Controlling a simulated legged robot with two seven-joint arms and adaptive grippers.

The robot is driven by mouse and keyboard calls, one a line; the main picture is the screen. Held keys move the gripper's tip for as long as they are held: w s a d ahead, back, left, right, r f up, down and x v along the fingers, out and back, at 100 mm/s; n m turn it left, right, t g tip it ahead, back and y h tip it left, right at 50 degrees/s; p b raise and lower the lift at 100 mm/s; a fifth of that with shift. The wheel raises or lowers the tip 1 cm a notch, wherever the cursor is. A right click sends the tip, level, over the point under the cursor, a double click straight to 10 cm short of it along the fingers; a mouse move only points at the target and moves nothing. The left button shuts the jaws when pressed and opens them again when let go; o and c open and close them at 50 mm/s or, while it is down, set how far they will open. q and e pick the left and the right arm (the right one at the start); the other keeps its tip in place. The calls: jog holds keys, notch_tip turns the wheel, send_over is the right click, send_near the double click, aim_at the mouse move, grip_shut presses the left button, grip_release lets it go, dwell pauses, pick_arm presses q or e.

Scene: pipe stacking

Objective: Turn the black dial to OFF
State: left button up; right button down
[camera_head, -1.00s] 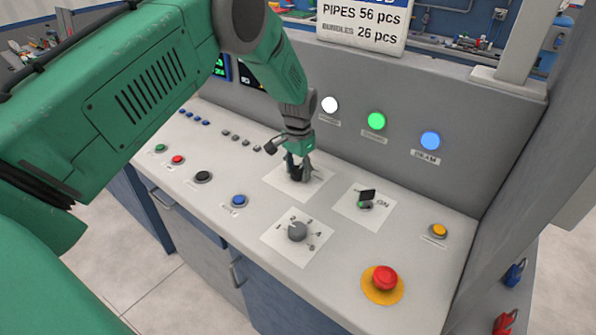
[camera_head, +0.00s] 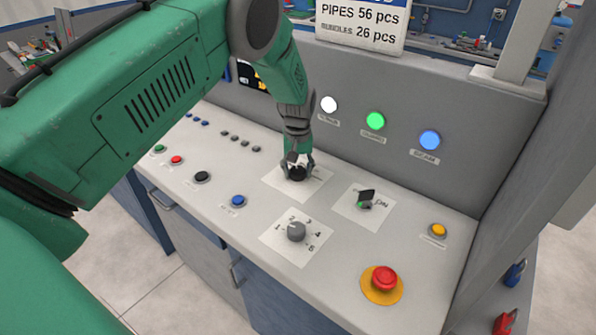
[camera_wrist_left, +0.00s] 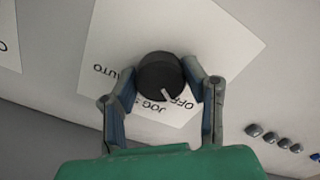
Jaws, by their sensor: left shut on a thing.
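The black dial (camera_head: 297,173) sits on a white label plate (camera_head: 318,181) on the sloped grey console, below my left gripper. In the left wrist view the dial (camera_wrist_left: 160,76) shows as a round black knob with a white pointer mark. The mark points toward the label's lower side, between the printed words JOG and OFF; AUTO is at the left. My left gripper (camera_head: 297,165) is shut on the dial, and its two fingers (camera_wrist_left: 161,90) press on its sides in the left wrist view. My right gripper is not in view.
A grey numbered dial (camera_head: 297,231) is in front. A black ON switch (camera_head: 366,198) stands to the right. A red emergency button (camera_head: 383,279) is front right. Several small buttons lie at the left. The console's upright panel (camera_head: 460,125) with lit lamps rises behind.

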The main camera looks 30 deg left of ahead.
aim_at(298, 168)
pick_arm(q)
jog(key=shift+w+r+n, duration=0.25)
jog(key=shift+w+n, duration=0.1)
jog(key=shift+n, duration=0.05)
jog(key=o, duration=1.1)
jog(key=shift+o, duration=0.2)
jog(key=shift+a+f, duration=0.1)
jog(key=shift+f, duration=0.15)
notch_tip(298, 168, up, 12)
jog(key=shift+f, duration=0.1)
